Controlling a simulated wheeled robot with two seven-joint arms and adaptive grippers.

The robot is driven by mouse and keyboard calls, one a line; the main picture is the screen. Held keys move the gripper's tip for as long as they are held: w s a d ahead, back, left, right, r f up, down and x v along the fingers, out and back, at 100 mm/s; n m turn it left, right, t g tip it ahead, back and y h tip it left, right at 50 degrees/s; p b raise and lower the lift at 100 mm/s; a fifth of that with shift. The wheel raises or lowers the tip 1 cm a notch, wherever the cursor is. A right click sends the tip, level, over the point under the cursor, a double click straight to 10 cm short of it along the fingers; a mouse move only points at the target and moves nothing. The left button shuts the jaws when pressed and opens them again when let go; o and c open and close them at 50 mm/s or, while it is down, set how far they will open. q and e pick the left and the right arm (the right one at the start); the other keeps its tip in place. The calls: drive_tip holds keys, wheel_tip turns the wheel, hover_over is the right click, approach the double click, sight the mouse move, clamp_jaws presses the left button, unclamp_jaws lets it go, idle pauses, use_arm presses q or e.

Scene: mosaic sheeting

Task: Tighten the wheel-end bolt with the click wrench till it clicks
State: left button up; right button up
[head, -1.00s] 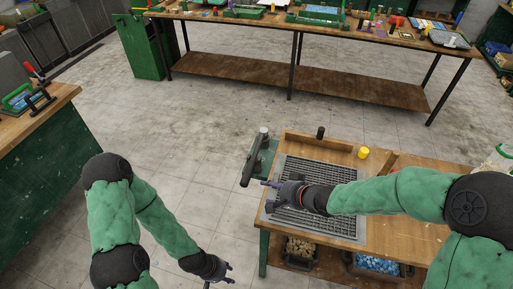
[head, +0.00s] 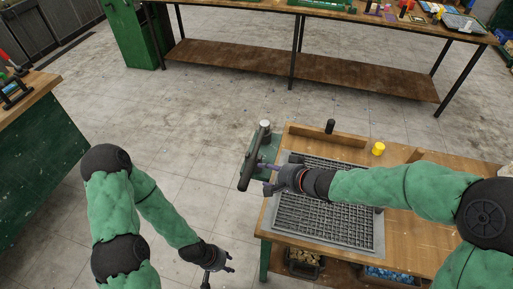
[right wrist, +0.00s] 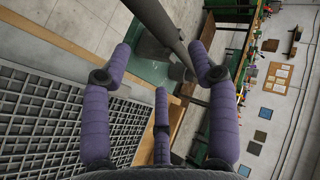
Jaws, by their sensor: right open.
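A long dark bar (head: 250,165), which looks like the click wrench's handle, stands out at the left end of the bench over a green plate (head: 265,149). In the right wrist view the bar (right wrist: 155,25) runs from the top edge down to a grey fitting between my fingertips' directions. My right gripper (head: 265,178) is open and empty, its fingers pointing at the bar; in the right wrist view its purple fingers (right wrist: 160,55) are spread. I cannot make out the wheel-end bolt. My left gripper (head: 226,264) hangs open and empty at lower left, away from the bench.
A metal grid (head: 325,205) lies on the wooden bench (head: 400,235) under my right arm. A black cylinder (head: 330,126) and a yellow cup (head: 378,148) stand at the bench's back. Bins sit below. A long workbench (head: 290,70) stands behind; the floor between is clear.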

sight(251, 169)
drive_tip(key=b+x, duration=0.2)
drive_tip(key=x, duration=0.1)
drive_tip(key=b+x, duration=0.3)
drive_tip(key=x, duration=0.1)
drive_tip(key=b+x, duration=0.2)
drive_tip(key=x, duration=0.2)
drive_tip(key=shift+s+f, duration=0.2)
drive_tip(key=shift+f, duration=0.15)
clamp_jaws()
drive_tip(key=shift+r, duration=0.15)
